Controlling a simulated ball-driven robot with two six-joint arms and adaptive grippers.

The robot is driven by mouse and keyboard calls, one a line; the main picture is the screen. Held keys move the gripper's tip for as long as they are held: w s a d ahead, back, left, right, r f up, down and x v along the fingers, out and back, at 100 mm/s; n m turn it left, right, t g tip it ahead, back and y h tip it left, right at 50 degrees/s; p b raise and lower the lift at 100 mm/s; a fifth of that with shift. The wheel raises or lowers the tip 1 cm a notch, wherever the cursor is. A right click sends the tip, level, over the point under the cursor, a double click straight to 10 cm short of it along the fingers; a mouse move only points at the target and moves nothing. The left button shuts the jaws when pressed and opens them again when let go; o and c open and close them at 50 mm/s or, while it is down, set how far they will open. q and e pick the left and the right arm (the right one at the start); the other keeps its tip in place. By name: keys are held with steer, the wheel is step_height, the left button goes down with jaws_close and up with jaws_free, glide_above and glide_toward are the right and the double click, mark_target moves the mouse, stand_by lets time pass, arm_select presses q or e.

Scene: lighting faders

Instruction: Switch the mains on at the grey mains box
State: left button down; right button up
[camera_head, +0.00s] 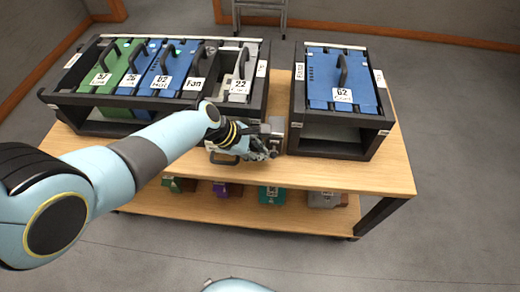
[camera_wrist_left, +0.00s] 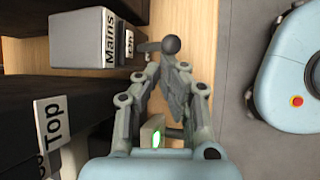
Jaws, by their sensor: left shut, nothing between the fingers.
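The grey mains box (camera_head: 273,127) stands on the tabletop between the two black racks. In the left wrist view the box (camera_wrist_left: 85,35) carries a "Mains" label and a smaller label that seems to read "On". A short lever with a dark ball knob (camera_wrist_left: 170,46) sticks out from the box's side. My left gripper (camera_wrist_left: 167,64) is shut and empty. Its fingertips are at the knob, and I cannot tell whether they touch it. In the head view my left gripper (camera_head: 265,152) is just in front of the box and hides the lever. My right gripper is out of view.
The left black rack (camera_head: 130,105) holds several green, blue and grey modules. The right black rack (camera_head: 340,145) holds a blue one. A pale part with a green light (camera_wrist_left: 153,133) shows behind my fingers. Several modules lie on the lower shelf (camera_head: 220,212). The tabletop's front right (camera_head: 385,178) is clear.

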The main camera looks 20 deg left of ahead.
arm_select(q)
steer(key=shift+r+p, duration=0.75)
steer(key=shift+p, duration=0.05)
steer(key=shift+w, duration=0.1)
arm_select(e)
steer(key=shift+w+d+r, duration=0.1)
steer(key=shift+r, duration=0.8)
